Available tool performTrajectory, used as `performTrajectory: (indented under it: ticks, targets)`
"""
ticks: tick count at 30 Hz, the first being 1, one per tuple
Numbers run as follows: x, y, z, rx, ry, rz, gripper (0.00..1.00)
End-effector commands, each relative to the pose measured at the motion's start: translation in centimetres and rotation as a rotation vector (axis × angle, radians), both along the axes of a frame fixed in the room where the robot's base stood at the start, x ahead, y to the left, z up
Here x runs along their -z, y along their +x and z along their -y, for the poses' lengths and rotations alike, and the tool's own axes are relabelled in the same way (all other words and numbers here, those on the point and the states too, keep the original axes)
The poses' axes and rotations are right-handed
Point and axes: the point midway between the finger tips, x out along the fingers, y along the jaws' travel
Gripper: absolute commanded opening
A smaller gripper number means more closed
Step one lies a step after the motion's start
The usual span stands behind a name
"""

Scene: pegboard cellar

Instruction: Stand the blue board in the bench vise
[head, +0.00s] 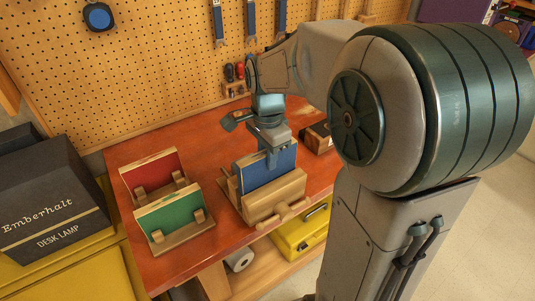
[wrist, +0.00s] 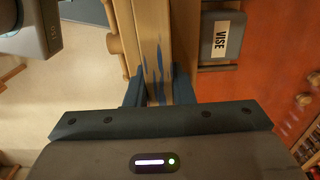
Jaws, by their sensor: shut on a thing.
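The blue board (head: 284,171) stands upright at the wooden bench vise (head: 275,202) on the red-brown bench. Its lower part is hidden behind the vise's front jaw, so I cannot tell how deep it sits. My gripper (head: 271,160) points down and is shut on the board's upper edge. In the wrist view, the blue fingers (wrist: 158,92) are on either side of the board's pale, blue-streaked edge (wrist: 153,50). A grey plate marked VISE (wrist: 222,38) shows beside it.
A red board (head: 150,170) and a green board (head: 170,212) stand in wooden holders left of the vise. A small dark-fronted wooden box (head: 317,138) lies to the right. A pegboard (head: 150,60) with hanging tools rises behind.

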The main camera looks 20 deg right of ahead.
Motion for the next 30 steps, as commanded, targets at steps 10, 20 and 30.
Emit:
performTrajectory:
  ticks: [10,20,30]
  targets:
    - [0.1,0.0,0.0,0.000,0.000,0.000,0.00]
    - [1.5,0.0,0.0,-0.001,0.000,0.000,0.00]
    - [2.7,0.0,0.0,-0.001,0.000,-0.001,0.00]
